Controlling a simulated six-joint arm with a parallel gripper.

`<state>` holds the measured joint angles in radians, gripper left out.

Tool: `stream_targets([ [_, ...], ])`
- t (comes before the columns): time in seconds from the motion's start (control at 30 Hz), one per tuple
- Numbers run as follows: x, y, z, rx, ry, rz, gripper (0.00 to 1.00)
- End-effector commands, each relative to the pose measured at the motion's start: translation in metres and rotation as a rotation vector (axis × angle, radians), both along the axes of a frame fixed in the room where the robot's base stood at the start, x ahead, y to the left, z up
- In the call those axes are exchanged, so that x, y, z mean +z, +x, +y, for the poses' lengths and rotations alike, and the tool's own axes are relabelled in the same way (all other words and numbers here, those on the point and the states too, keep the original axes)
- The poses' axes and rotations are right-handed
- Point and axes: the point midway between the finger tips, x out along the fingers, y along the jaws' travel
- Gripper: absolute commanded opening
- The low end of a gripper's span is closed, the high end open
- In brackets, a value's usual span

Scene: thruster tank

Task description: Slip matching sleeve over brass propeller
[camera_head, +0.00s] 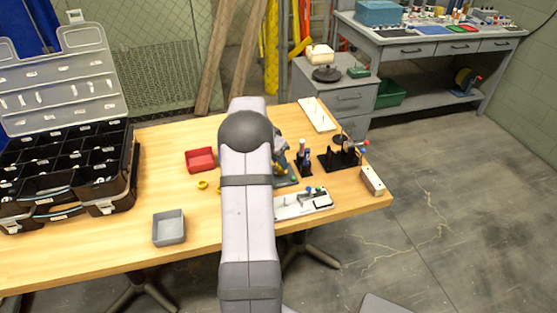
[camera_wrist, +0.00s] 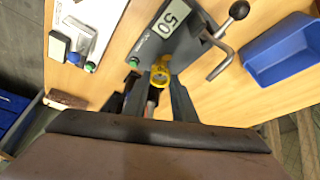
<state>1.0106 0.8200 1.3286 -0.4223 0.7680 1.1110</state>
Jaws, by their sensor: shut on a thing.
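My gripper (camera_wrist: 159,82) shows in the wrist view, its dark fingers closed around a small yellow ring-shaped sleeve (camera_wrist: 160,68) at the tips. The sleeve is right at the edge of a grey fixture (camera_wrist: 172,35) with a "50" label and a ball-ended lever; I cannot tell whether they touch. In the head view my arm hides the gripper and the held sleeve. Another yellow ring (camera_head: 202,184) lies on the table left of my arm, with a second one partly hidden beside it. I cannot make out the brass propeller clearly.
A red tray (camera_head: 200,159) and a grey tray (camera_head: 169,228) stand left of my arm. A black organizer case (camera_head: 70,165) is at far left. Right of my arm are a white board (camera_head: 303,203) and a black stand (camera_head: 340,158). The wrist view shows a blue bin (camera_wrist: 285,50).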

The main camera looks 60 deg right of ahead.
Motion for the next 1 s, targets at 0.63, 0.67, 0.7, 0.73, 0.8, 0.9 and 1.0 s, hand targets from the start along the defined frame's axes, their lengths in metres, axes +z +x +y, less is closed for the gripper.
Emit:
stream_targets([
  [0.63, -0.014, 0.0, 0.0, 0.0, 0.0, 0.0, 0.04],
  [0.67, -0.014, 0.0, 0.0, 0.0, 0.0, 0.0, 0.04],
  [0.7, -0.014, 0.0, 0.0, 0.0, 0.0, 0.0, 0.04],
  [0.73, -0.014, 0.0, 0.0, 0.0, 0.0, 0.0, 0.04],
  [0.8, -0.014, 0.0, 0.0, 0.0, 0.0, 0.0, 0.04],
  [0.9, -0.014, 0.0, 0.0, 0.0, 0.0, 0.0, 0.04],
  [1.0, -0.014, 0.0, 0.0, 0.0, 0.0, 0.0, 0.04],
])
